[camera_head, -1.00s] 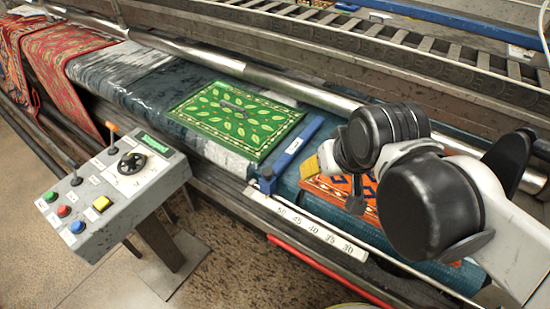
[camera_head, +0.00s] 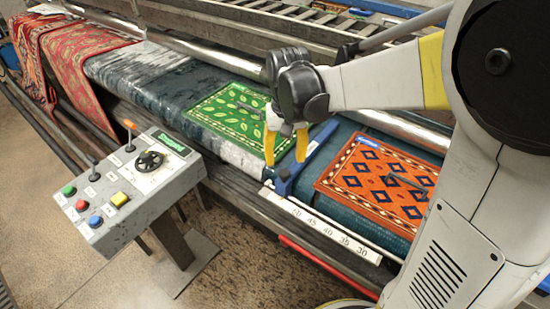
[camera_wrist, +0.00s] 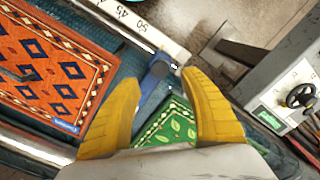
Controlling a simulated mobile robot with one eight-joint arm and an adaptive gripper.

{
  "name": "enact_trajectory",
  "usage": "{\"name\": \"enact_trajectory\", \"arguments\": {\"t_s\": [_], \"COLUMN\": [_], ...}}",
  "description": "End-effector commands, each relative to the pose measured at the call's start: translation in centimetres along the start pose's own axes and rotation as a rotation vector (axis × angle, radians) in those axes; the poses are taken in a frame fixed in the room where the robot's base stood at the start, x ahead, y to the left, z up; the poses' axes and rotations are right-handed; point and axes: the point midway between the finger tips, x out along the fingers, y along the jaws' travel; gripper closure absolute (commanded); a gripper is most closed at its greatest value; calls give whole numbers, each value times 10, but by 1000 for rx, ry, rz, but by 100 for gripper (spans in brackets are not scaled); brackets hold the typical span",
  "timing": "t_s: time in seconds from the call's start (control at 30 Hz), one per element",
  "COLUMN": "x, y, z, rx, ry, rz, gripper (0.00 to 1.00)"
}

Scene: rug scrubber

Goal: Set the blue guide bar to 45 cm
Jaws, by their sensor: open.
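The blue guide bar (camera_head: 312,157) lies across the rug bed between a green leaf-pattern rug (camera_head: 212,112) and an orange diamond-pattern rug (camera_head: 345,165). Its front end, with a round knob, is by the "50" end of the white scale (camera_head: 328,232), just beyond that number; the exact reading is unclear. The scale also shows in the wrist view (camera_wrist: 140,27). My gripper (camera_head: 286,158) is open, pointing down at the bar's front part. In the wrist view, the bar (camera_wrist: 154,88) appears between the yellow fingers (camera_wrist: 160,80). I cannot tell whether they touch it.
A grey control box (camera_head: 140,190) with buttons, levers, a dial and a green display stands at the left front. A steel roller (camera_head: 215,62) runs behind the rugs. A red rail (camera_head: 325,265) lies below the scale. The floor at front left is clear.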

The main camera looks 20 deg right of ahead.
Motion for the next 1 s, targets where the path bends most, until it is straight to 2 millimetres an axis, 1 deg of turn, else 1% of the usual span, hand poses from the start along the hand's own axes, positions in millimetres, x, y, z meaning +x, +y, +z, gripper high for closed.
{"name": "enact_trajectory", "arguments": {"t_s": [0.03, 0.1, 0.2, 0.3, 0.43, 0.7, 0.73, 0.77, 0.8, 0.87, 0.9, 1.0], "x": [15, 29, 45, 57, 63, 64, 64, 64, 64, 64, 64, 64], "y": [0, 0, 0, 0, 0, 0, 0, 0, 0, 0, 0, 0], "z": [0, 0, -1, 0, 0, 0, 0, 0, 0, 0, 0, 0], "rx": [0, 0, 0, 0, -1, -1, -1, -1, -1, -1, -1, 0], "ry": [0, 1, 1, 1, 1, 1, 1, 1, 1, 1, 1, 1], "rz": [0, 0, 0, 0, 0, 0, 0, 0, 0, 0, 0, 0], "gripper": [48, 48, 48, 48, 48, 48, 53, 62, 74, 92, 100, 100]}}
